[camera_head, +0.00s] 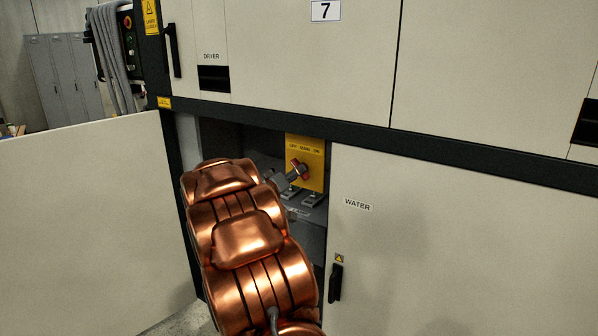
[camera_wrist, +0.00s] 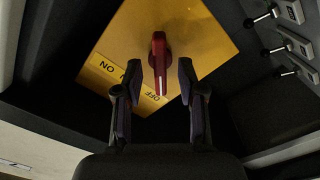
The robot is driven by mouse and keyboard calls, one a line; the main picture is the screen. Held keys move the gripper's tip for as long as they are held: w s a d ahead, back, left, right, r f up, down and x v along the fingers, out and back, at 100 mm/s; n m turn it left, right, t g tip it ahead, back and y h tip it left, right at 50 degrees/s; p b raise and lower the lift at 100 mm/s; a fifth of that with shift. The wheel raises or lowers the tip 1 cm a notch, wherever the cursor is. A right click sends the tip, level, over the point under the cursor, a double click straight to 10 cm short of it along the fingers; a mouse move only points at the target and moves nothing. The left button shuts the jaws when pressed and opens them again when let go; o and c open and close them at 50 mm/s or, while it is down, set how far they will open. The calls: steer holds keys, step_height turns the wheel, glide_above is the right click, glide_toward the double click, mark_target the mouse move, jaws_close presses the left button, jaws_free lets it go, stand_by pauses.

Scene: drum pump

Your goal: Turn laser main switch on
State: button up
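The laser main switch is a red rotary handle (camera_wrist: 159,62) on a yellow plate (camera_wrist: 200,38) with "OFF" and "ON" lettering. In the head view the yellow plate (camera_head: 313,158) is inside an open cabinet bay, and the red handle (camera_head: 299,169) shows at its lower left. My gripper (camera_wrist: 158,82) is open. In the wrist view its two dark fingers stand on either side of the red handle's near end, with gaps on both sides. In the head view my copper-coloured arm hides most of the gripper.
Several small levers (camera_wrist: 272,15) stand beside the plate in the wrist view. In the head view an open door (camera_head: 90,220) is at left and the closed "WATER" door (camera_head: 450,245) at right. A dark cabinet beam (camera_head: 400,143) runs above the bay.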

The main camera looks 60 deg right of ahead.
steer(key=shift+d, duration=1.25)
jaws_close()
